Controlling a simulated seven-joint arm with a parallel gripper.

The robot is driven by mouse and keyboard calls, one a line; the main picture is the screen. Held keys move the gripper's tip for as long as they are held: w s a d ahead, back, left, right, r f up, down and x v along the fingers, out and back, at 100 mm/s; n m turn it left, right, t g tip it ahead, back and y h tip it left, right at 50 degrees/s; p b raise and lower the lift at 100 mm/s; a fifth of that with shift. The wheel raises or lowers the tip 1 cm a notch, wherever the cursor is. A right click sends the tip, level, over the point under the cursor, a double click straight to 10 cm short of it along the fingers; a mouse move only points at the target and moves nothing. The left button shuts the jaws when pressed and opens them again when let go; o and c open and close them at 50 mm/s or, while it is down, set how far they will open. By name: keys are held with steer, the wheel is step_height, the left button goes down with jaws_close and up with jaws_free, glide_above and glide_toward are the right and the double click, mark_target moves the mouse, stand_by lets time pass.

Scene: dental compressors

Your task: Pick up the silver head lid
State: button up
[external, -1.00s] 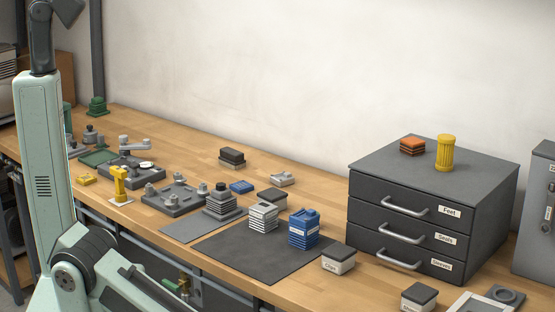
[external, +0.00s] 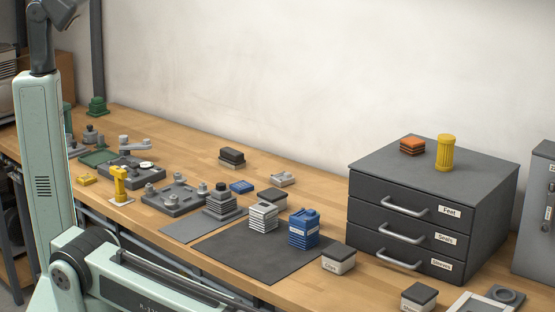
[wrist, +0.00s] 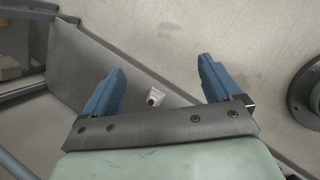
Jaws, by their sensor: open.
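A small pale silver part (external: 283,178) lies near the back of the wooden bench, behind the blue and grey blocks. It may be the silver head lid, but it is too small to tell. Other grey metal parts sit on the bench's left half, including a grey plate with knobs (external: 175,196) and a grey stepped stack (external: 222,203). My gripper (wrist: 163,88) shows in the wrist view with its two blue fingers wide apart and nothing between them. Below it are pale and grey surfaces and a small whitish object (wrist: 154,97). The gripper is outside the external view.
A dark drawer cabinet (external: 405,175) stands at the right, with a yellow ribbed cylinder (external: 445,153) and an orange stack (external: 412,146) on top. A blue canister (external: 304,229) and a white finned block (external: 263,217) stand by a dark mat (external: 250,262), whose front is bare.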

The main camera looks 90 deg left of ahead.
steer(key=w+a+r+m, duration=0.2)
steer(key=w+a+r, duration=0.1)
steer(key=a+r, duration=0.7)
step_height(320, 180, up, 22)
steer(key=r+n+g+y, duration=0.15)
steer(key=n+y, duration=0.25)
steer(key=n, duration=0.6)
glide_above(281, 176)
steer(key=f, duration=0.1)
steer(key=shift+g, duration=0.25)
step_height(281, 176, down, 13)
steer(key=shift+a+f, duration=0.1)
steer(key=shift+f, duration=0.05)
